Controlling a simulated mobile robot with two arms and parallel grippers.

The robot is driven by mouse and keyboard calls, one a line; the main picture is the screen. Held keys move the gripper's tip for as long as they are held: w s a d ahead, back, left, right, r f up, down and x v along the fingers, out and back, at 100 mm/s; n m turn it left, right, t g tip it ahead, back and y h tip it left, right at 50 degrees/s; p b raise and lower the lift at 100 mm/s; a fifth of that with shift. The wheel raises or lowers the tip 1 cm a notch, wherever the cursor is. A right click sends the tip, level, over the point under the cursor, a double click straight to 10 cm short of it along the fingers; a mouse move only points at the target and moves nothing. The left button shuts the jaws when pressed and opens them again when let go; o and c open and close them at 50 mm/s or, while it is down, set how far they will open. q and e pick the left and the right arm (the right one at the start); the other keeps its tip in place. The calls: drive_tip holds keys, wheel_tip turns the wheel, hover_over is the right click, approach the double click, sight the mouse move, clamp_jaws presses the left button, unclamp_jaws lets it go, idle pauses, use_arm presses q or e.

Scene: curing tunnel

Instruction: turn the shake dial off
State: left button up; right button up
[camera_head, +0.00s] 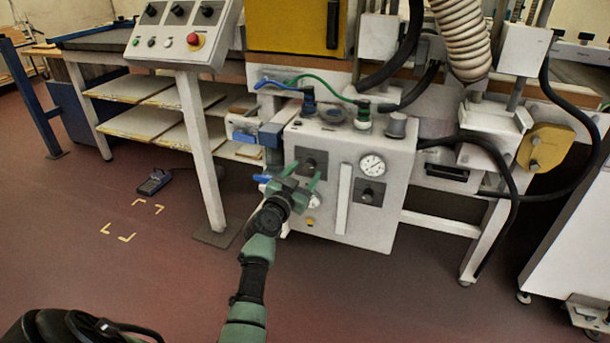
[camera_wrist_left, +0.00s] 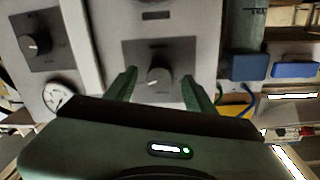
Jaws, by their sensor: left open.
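A white control box (camera_head: 378,228) carries two dark square plates with round knobs. One knob (camera_head: 310,164) is at its upper left, and the other knob (camera_head: 368,193) is at its right below the gauge. I cannot read which one is labelled shake. My left gripper (camera_head: 305,176) is open in front of the upper-left knob. In the left wrist view that grey knob (camera_wrist_left: 158,77) sits between the two green fingers (camera_wrist_left: 160,85), with a gap on each side. No contact shows. The other knob (camera_wrist_left: 36,44) is off to the left there. My right gripper is not in view.
A round gauge (camera_head: 372,164) and a clear vertical tube (camera_head: 343,198) are on the box face. Green and blue hose fittings (camera_head: 363,117) stand on top. A slanted panel with a red button (camera_head: 194,40) is at upper left. A foot pedal (camera_head: 154,183) lies on the floor.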

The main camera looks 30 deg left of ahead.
use_arm(q)
drive_tip(key=shift+w, duration=0.2)
clamp_jaws()
